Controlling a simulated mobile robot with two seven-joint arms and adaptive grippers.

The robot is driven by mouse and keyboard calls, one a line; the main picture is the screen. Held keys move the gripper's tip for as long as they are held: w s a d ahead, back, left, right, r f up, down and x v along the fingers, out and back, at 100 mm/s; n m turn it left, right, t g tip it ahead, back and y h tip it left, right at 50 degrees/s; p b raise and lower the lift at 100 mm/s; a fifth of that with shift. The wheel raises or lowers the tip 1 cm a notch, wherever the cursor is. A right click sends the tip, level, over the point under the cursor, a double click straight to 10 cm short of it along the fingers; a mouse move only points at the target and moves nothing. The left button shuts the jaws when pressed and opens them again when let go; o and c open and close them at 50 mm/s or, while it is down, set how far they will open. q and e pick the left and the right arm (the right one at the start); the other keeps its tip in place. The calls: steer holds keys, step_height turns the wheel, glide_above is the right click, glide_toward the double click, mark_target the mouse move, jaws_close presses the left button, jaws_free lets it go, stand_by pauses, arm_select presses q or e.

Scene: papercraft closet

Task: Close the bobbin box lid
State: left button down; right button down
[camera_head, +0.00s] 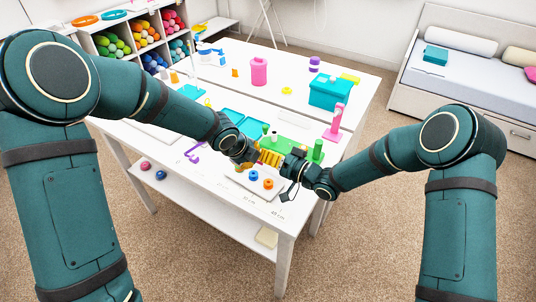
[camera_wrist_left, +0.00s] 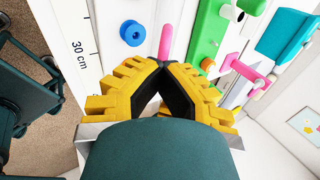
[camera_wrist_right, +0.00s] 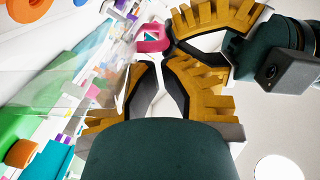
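The bobbin box (camera_head: 240,186) appears as a pale shallow box near the front edge of the white table. A blue bobbin (camera_head: 253,175) and an orange bobbin (camera_head: 268,184) lie in it. A clear panel (camera_wrist_right: 45,85), apparently its raised lid, crosses the left of the right wrist view. My left gripper (camera_wrist_left: 162,66) has its fingertips together above the box area, with a pink piece (camera_wrist_left: 165,38) just beyond them. My right gripper (camera_wrist_right: 154,62) is close to the left one. Its tips are near each other, but whether they pinch anything is unclear.
A green piece (camera_head: 290,146) with upright posts stands just behind the grippers. A pink stand (camera_head: 335,122) is to its right.

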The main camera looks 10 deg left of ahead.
steer(key=shift+s+a+f, duration=0.4)
steer(key=shift+s+f, duration=0.1)
steer(key=shift+s, duration=0.2)
arm_select(q)
steer(key=c, duration=1.1)
jaws_free()
steer(key=shift+o, duration=0.2)
arm_select(e)
steer(key=shift+w, duration=0.15)
arm_select(q)
steer(key=shift+w+f, duration=0.1)
arm_select(e)
steer(key=shift+w+d, duration=0.1)
